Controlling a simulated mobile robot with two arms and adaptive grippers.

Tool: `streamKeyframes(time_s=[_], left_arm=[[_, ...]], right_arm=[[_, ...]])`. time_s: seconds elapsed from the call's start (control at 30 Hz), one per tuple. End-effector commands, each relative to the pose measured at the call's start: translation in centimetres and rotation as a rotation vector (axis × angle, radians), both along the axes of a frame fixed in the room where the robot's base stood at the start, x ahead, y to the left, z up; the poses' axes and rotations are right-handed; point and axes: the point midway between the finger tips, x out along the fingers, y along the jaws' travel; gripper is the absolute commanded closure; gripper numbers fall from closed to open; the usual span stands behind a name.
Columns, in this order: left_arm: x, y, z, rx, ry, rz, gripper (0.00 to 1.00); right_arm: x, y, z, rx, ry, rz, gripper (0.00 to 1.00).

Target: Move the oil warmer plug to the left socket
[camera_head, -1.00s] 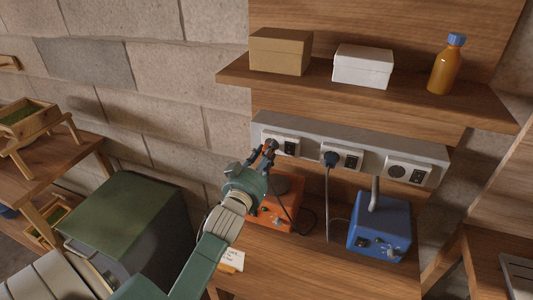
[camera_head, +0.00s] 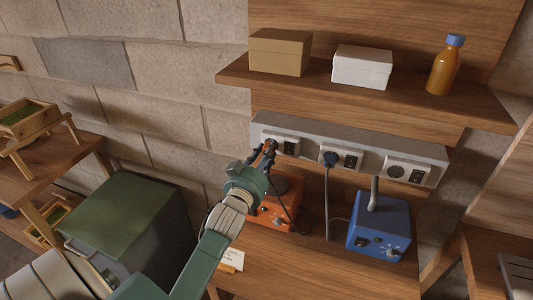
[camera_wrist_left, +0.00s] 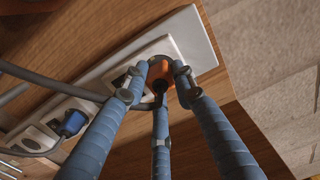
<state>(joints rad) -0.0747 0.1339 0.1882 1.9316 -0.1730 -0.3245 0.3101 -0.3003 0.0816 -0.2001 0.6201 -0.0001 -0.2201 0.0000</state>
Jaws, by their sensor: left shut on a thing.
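My left gripper (camera_head: 268,149) is at the left socket (camera_head: 290,148) of the wall strip and hides the plug hole there. In the left wrist view my gripper (camera_wrist_left: 160,82) is shut on an orange plug (camera_wrist_left: 158,69), right in front of the socket plate (camera_wrist_left: 160,47). I cannot tell how deep the plug sits in the socket. A dark cord hangs from it towards the orange warmer box (camera_head: 275,215), which stands on the bench, partly behind my arm. My right gripper is not in view.
A blue plug (camera_head: 330,158) sits in the middle socket, with its cord hanging down. The right socket (camera_head: 397,171) is empty. A blue box (camera_head: 380,228) with a pipe stands on the bench. A shelf (camera_head: 350,95) with two boxes and a bottle overhangs the strip.

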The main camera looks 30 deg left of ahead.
Motion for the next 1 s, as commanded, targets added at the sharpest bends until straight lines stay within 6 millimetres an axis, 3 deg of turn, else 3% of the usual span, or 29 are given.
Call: streamKeyframes(time_s=[0.23, 0.27, 0.33, 0.37, 0.73, 1.0], left_arm=[[0.5, 0.1, 0.1, 0.0, -0.001, 0.0, 1.0], [0.5, 0.1, 0.1, 0.0, -0.001, 0.0, 0.68], [0.5, 0.1, 0.1, 0.0, -0.001, 0.0, 0.54], [0.5, 0.1, 0.1, 0.0, -0.001, 0.0, 0.52], [-0.2, 0.0, -0.1, 0.0, 0.002, 0.0, 0.52], [-5.0, -1.2, -0.2, -0.002, 0.003, 0.0, 0.52]], right_arm=[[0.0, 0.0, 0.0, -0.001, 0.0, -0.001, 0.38], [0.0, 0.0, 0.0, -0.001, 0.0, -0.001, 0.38], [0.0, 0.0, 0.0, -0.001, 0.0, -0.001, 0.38], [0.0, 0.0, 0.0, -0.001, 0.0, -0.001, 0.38], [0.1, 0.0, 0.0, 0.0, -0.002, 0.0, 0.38], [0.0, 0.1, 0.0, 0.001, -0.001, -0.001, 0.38]])
